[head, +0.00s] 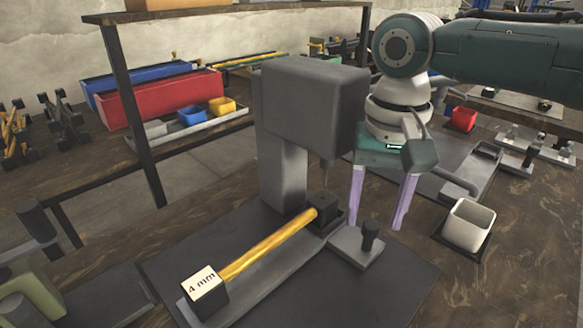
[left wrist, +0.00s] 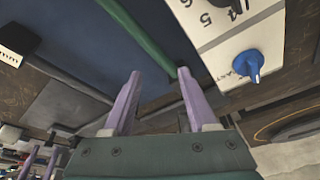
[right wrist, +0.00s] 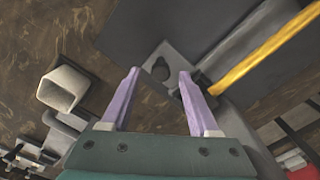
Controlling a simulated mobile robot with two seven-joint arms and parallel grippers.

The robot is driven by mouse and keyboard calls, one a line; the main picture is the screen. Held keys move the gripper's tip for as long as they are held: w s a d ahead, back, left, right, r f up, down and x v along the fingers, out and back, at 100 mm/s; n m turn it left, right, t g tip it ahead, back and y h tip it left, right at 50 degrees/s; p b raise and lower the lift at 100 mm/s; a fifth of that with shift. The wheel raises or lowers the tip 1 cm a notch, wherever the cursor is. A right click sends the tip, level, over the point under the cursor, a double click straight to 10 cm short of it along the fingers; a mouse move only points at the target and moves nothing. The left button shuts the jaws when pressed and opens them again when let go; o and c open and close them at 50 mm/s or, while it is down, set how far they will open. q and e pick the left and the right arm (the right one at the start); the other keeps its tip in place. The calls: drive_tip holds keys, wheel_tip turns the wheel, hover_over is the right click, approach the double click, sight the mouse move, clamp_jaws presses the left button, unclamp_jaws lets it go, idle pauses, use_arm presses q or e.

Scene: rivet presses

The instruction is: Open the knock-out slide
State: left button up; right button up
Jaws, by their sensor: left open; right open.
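The knock-out slide appears to be the small grey plate (head: 352,249) with an upright dark knob (head: 370,236), beside the foot of the grey press (head: 315,105). My right gripper (head: 377,217) is open, pointing down over the slide. In the right wrist view the dark knob (right wrist: 160,69) shows between my spread fingertips (right wrist: 160,73) on the grey plate (right wrist: 175,57); contact cannot be told. My left gripper (left wrist: 160,72) is open and empty in the left wrist view, near a white panel (left wrist: 225,50) with numbers and a blue knob (left wrist: 248,65).
A yellow rod (head: 268,247) runs from the press to a block marked 4 mm (head: 204,290). A pale open cup (head: 468,225) stands to the right of my right gripper. Red and blue bins (head: 165,97) lie on a rear shelf.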

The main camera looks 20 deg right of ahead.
drive_tip(key=shift+f, duration=0.6)
drive_tip(key=shift+c, duration=0.2)
clamp_jaws()
idle(0.8)
